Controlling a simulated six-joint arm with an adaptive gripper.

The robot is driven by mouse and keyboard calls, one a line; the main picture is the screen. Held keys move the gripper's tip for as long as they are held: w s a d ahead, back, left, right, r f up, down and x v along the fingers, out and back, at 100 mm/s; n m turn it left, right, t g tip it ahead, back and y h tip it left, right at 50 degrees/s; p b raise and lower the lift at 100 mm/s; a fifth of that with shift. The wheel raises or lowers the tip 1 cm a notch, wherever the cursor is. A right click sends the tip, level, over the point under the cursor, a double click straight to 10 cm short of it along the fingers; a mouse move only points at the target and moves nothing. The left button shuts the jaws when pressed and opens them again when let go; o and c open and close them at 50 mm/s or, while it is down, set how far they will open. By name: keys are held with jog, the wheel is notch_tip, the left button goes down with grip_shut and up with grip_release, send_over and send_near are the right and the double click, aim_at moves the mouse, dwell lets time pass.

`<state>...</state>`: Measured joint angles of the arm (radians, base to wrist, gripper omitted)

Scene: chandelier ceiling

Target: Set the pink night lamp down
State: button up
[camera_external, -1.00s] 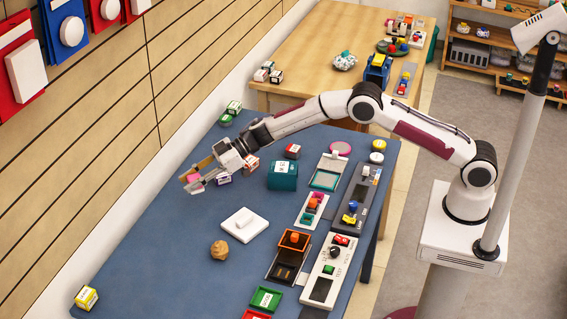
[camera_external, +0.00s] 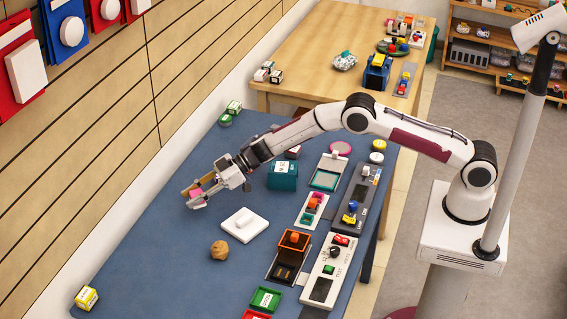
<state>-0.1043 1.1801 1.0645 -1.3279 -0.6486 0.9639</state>
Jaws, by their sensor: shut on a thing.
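The pink night lamp (camera_external: 196,193) shows as a small pink patch between the fingers of my gripper (camera_external: 193,196). My gripper is shut on it, and the fingers hide most of the lamp.
The white block (camera_external: 239,224) and a brown lumpy ball (camera_external: 219,250) lie near the gripper. A teal box (camera_external: 282,175) stands to its right, with several switch panels beyond. A yellow box (camera_external: 87,297) stands at the lower left. The table's left middle is clear.

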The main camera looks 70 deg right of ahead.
jog(key=shift+f, duration=1.9)
jog(key=shift+f, duration=0.15)
jog(key=o, duration=1.1)
jog(key=shift+r, duration=0.2)
jog(key=shift+v, duration=6)
jog(key=shift+f, duration=0.15)
